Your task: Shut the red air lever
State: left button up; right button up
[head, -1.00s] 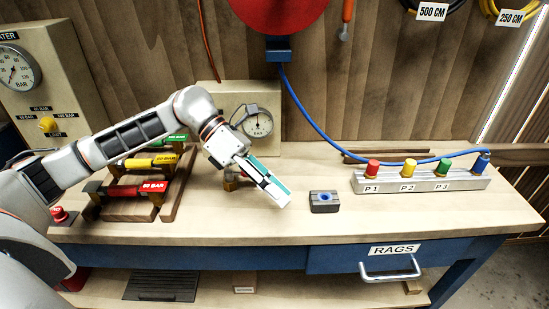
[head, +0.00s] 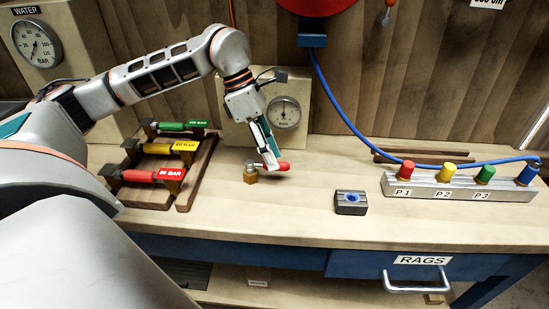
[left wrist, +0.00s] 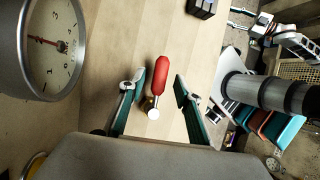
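The red air lever (head: 283,166) sticks out to the right of a small brass valve (head: 250,174) on the bench, in front of the pressure gauge box. My left gripper (head: 271,160) reaches down over the lever from above, and its finger hides part of it. In the left wrist view, the red lever (left wrist: 160,74) lies between the two spread teal fingers of my left gripper (left wrist: 158,88), with gaps on both sides. The gripper is open.
A rack with red (head: 152,175), yellow (head: 170,147) and green (head: 183,126) bar cylinders stands left of the valve. A small dark block (head: 350,203) and a port manifold (head: 455,187) with a blue hose (head: 358,124) are to the right.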

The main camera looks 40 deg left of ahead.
pick_arm(q)
jog(key=shift+d+f, duration=0.3)
jog(key=shift+f, duration=0.3)
grip_shut()
